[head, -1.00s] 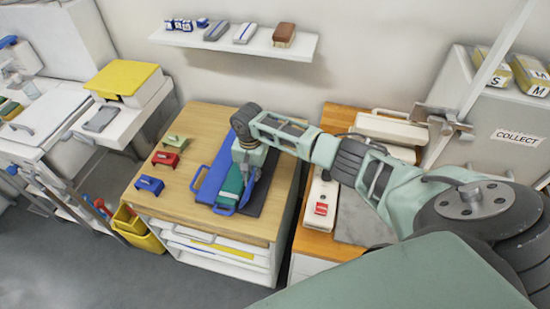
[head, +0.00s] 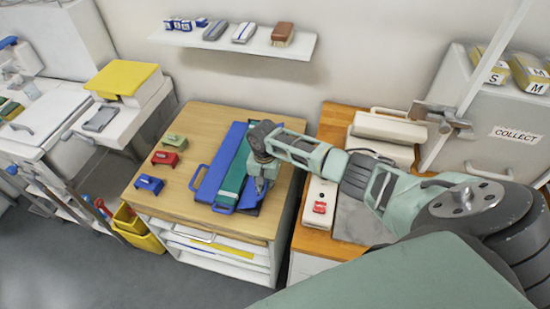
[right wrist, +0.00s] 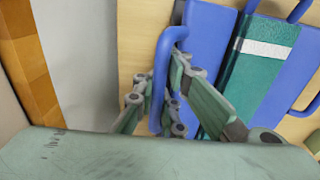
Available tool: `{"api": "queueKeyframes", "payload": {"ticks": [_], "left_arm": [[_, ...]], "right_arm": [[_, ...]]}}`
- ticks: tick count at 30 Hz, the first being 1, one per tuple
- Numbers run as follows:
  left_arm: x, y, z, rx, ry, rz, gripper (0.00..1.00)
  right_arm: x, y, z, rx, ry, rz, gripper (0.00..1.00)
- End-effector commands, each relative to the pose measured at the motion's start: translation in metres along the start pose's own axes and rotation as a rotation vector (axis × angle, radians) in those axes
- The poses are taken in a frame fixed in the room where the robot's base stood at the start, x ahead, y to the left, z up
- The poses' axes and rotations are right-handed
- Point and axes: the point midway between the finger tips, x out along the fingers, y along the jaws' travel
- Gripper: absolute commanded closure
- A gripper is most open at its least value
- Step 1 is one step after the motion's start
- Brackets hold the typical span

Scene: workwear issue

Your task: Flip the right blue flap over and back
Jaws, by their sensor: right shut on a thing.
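A blue holder lies on the wooden table top, with a green piece (head: 232,178) along its middle. Its left blue flap (head: 212,172) lies flat to the left, with a loop handle on its outer edge. The right blue flap (right wrist: 205,30) lies spread to the right of the green piece, partly hidden by my arm in the head view. My right gripper (head: 262,188) is low at this flap's outer edge. In the right wrist view, the gripper (right wrist: 164,82) is shut on the flap's blue loop handle. My left gripper is not in view.
Green, red and blue small blocks (head: 165,158) stand on the table's left side. An orange-topped desk (head: 322,240) with a white box and red button is close on the right. A wall shelf (head: 255,48) hangs behind. The table's front left is clear.

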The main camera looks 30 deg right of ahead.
Motion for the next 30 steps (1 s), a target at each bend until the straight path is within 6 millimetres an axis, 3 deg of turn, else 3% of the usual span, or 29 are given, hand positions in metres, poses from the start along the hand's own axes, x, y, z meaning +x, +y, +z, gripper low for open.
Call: {"api": "queueKeyframes", "payload": {"ticks": [1,19,26,27,30], "left_arm": [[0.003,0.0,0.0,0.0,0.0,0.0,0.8],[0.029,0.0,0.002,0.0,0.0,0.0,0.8],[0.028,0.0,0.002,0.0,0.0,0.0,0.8],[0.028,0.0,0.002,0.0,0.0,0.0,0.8],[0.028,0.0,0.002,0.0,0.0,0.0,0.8]], "right_arm": [[0.003,-0.007,0.003,-0.005,-0.003,-0.019,1.0],[0.042,0.0,-0.005,-0.004,0.003,-0.024,1.0],[0.041,0.0,-0.007,-0.004,0.006,-0.026,1.0],[0.041,0.0,-0.007,-0.004,0.006,-0.026,0.9],[0.041,0.0,-0.007,-0.004,0.006,-0.026,0.81]]}}
